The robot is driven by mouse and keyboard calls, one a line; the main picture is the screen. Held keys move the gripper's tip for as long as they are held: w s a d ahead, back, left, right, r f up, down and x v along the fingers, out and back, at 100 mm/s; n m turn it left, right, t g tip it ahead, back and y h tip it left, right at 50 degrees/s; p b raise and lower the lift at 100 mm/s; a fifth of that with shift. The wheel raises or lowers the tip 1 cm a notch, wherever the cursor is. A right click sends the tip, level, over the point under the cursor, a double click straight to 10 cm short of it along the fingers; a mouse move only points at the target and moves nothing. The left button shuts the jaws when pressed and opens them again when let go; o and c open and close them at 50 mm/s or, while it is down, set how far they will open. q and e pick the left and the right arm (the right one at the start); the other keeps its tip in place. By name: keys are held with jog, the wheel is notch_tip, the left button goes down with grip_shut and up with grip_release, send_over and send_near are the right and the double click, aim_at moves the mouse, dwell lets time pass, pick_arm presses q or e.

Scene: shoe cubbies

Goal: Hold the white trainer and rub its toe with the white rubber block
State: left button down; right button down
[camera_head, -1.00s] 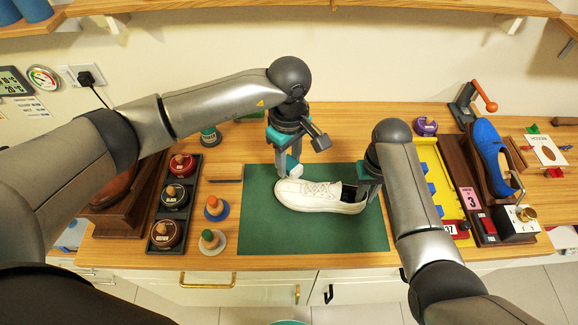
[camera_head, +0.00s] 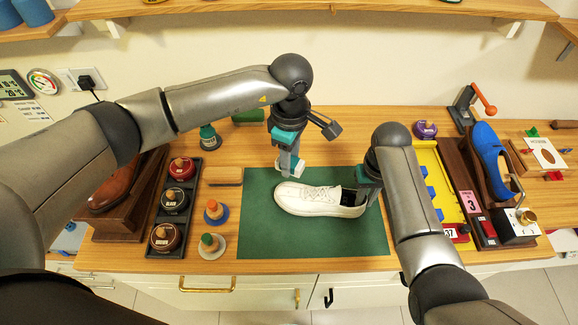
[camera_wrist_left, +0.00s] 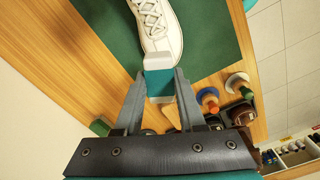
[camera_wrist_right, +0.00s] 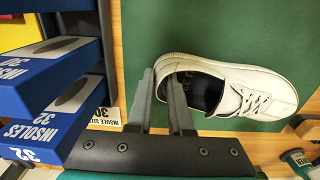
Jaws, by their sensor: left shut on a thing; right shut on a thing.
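The white trainer (camera_head: 318,201) lies on the green mat (camera_head: 265,240), toe to the left, heel to the right. My right gripper (camera_head: 370,182) is shut on its heel; in the right wrist view, one finger is inside the shoe opening (camera_wrist_right: 196,90) and one outside. My left gripper (camera_head: 290,166) is shut on the white rubber block (camera_wrist_left: 158,77), which has a teal lower part. The block is at the trainer's toe (camera_wrist_left: 163,46), overlapping its tip in the left wrist view. I cannot tell whether they touch.
The mat's front part is bare.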

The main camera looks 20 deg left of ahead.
aim_at(291, 187)
pick_arm(q)
jog(key=n, duration=0.1)
jog(key=w+n, duration=0.1)
jog(key=n, duration=0.2)
jog(key=shift+w+r+n, duration=0.1)
jog(key=shift+w+n, duration=0.15)
jog(key=shift+n, duration=0.05)
pick_arm(e)
jog(key=shift+a, duration=0.15)
pick_arm(q)
jog(key=shift+n, duration=0.3)
jog(key=shift+f, duration=3.5)
jog(key=shift+s+f, duration=0.4)
jog(key=shift+f, duration=0.2)
jog(key=shift+s+d, duration=0.15)
jog(key=shift+s, duration=1)
jog(key=shift+s+d, duration=0.15)
jog(key=shift+s, duration=1)
jog(key=shift+w+a+r, duration=0.1)
jog(key=shift+w+a, duration=0.1)
jog(key=shift+w, duration=1.25)
jog(key=shift+w+a+r, duration=0.1)
jog(key=shift+w+a, duration=0.05)
jog(key=shift+w, duration=1.3)
pick_arm(e)
jog(key=shift+s, duration=0.1)
pick_arm(q)
notch_tip(291, 187, up, 8)
jog(key=shift+s+f, duration=0.1)
